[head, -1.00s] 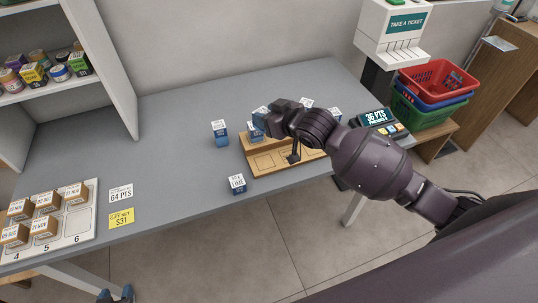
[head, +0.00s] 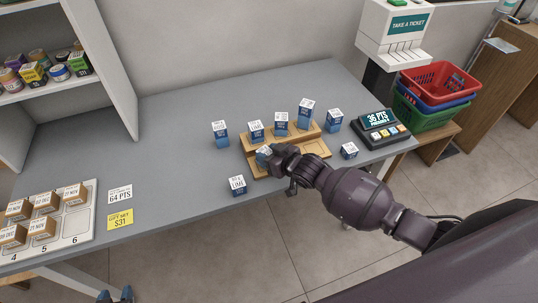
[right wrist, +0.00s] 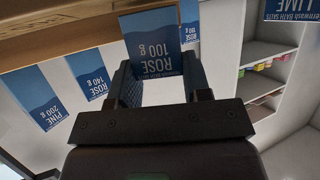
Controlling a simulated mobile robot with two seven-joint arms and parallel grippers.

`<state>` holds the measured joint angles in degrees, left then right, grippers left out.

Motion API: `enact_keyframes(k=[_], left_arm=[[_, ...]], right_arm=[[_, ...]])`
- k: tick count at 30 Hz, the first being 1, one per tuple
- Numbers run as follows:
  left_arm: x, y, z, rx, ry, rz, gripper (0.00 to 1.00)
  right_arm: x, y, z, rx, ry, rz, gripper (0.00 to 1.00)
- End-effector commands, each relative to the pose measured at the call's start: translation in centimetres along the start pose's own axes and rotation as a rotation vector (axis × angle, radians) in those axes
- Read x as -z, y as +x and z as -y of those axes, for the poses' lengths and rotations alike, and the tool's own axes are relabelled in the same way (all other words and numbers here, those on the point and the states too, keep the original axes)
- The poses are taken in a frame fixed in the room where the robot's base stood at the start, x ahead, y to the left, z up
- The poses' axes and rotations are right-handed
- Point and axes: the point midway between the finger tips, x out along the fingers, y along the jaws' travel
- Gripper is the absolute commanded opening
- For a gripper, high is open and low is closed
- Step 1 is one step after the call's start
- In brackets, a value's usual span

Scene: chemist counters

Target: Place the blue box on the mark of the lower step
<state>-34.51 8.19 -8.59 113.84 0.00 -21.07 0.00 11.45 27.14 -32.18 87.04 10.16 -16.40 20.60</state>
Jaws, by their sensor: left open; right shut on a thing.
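The wooden two-step stand (head: 314,149) is on the grey counter. Its upper step bears three blue-and-white boxes: left (head: 256,132), middle (head: 281,124) and right (head: 305,114). My right gripper (head: 268,156) is shut on a blue box (head: 262,153) at the left end of the lower step. In the right wrist view this box (right wrist: 155,47) reads ROSE 100 g, between the fingers. The hand partly hides it and the mark there; I cannot tell whether it touches the step. My left gripper (head: 115,296) is open and empty at the bottom edge, away from the stand.
Loose blue boxes stand left (head: 220,134), in front (head: 237,186) and right (head: 334,120) of the stand; a small one (head: 349,151) lies nearer the register (head: 381,127). A numbered board (head: 78,222) with brown boxes is at left.

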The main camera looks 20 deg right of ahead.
Motion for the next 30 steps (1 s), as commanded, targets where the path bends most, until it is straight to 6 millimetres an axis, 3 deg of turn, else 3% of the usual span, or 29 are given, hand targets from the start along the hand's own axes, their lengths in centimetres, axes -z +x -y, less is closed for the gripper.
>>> enact_keyframes(k=[14,15,19,30], left_arm=[[0.03,0.17,-0.07,-0.001,0.000,-0.004,0.43],[0.06,0.15,-0.06,-0.001,0.000,-0.004,0.43],[0.08,0.14,-0.06,-0.001,0.000,-0.004,0.43],[0.26,0.00,-0.03,0.000,-0.001,-0.004,0.43]], right_arm=[[-0.68,0.32,0.01,0.000,0.000,-0.002,0.19],[-0.66,0.30,0.01,0.000,0.000,-0.001,0.49],[-0.63,0.29,0.01,0.000,0.000,-0.001,0.69],[-0.27,0.04,-0.02,0.000,-0.001,-0.001,0.70]])
